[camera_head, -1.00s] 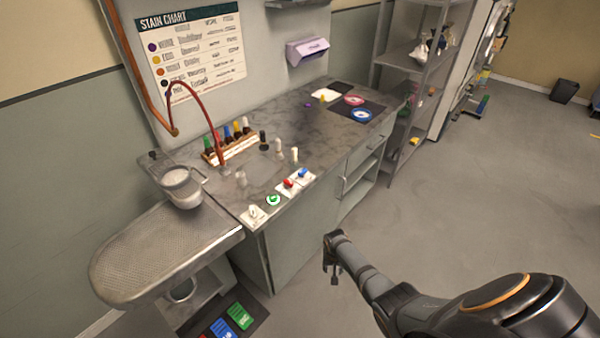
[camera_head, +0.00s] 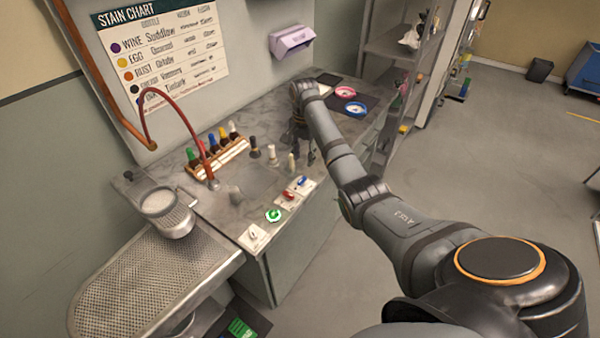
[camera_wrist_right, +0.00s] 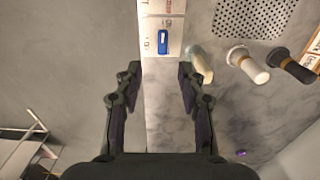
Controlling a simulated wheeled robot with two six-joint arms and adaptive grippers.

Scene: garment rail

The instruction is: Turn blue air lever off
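The blue lever (camera_head: 302,182) sits on a white plate at the counter's front edge, beside the red lever (camera_head: 288,195). In the right wrist view the blue lever (camera_wrist_right: 163,42) lies on its white plate, ahead of and between the fingers. My right gripper (camera_wrist_right: 156,78) is open and empty, above the counter edge and apart from the lever. In the head view my right arm reaches over the counter, and its gripper (camera_head: 312,155) is small and partly hidden near the bottles. My left gripper is not in view.
A cream bottle (camera_wrist_right: 200,62) stands close to the right finger, with a white-capped bottle (camera_wrist_right: 246,64) and a dark-capped one (camera_wrist_right: 289,65) farther right. A green round button (camera_head: 273,215) and a white switch (camera_head: 253,234) sit along the counter edge. Open floor lies in front.

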